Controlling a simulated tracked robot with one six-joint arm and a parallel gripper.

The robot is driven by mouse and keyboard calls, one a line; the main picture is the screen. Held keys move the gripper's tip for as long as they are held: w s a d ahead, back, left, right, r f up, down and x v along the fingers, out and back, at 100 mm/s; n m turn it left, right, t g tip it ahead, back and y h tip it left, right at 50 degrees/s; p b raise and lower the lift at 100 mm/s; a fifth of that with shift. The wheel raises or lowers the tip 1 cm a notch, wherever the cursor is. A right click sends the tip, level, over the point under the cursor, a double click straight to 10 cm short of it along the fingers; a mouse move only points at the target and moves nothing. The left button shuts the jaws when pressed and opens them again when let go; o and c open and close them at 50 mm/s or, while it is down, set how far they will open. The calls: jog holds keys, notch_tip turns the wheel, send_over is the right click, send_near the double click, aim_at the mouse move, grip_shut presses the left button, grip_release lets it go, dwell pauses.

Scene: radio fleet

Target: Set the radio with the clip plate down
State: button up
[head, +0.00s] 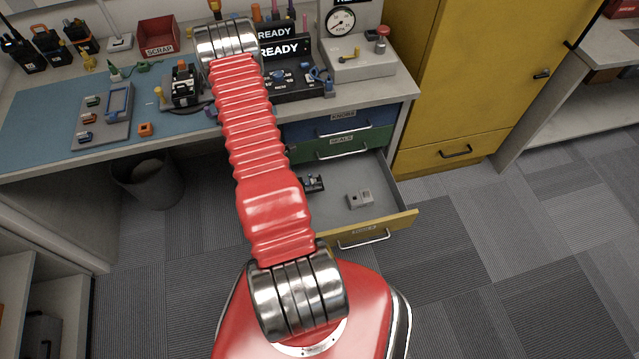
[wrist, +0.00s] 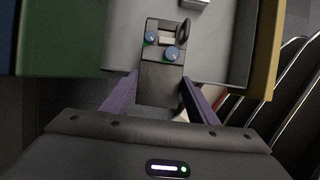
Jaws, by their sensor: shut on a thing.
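A dark radio (wrist: 160,80) with two blue knobs and a black loop at its top end is between the purple fingers of my gripper (wrist: 160,82) in the wrist view. The gripper is shut on it. Its clip plate cannot be made out. The radio is over the open drawer (wrist: 222,62), close to its floor; whether it touches is not clear. In the head view a small dark shape (head: 314,184) at the drawer's left part looks like the radio's end. My red arm hides the gripper and the rest there.
The open drawer has a yellow front (head: 372,231) and holds a small grey block (head: 360,200). Closed green (head: 345,146) and blue drawers are above it. On the bench are another radio (head: 184,88), a blue mat (head: 38,118) and a gauge box (head: 355,62). Carpet at right is clear.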

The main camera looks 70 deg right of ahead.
aim_at(319, 179)
jog(key=s+d, duration=0.1)
jog(key=s, duration=0.1)
jog(key=s+d, duration=0.1)
jog(key=s, duration=0.1)
jog(key=s+d, duration=0.2)
jog(key=s, duration=0.1)
jog(key=shift+d, duration=0.1)
jog(key=shift+s+d, duration=0.25)
jog(key=shift+s, duration=0.25)
jog(key=shift+f, duration=1.75)
jog(key=shift+f, duration=0.6)
jog(key=o, duration=1.3)
jog(key=shift+w, duration=0.1)
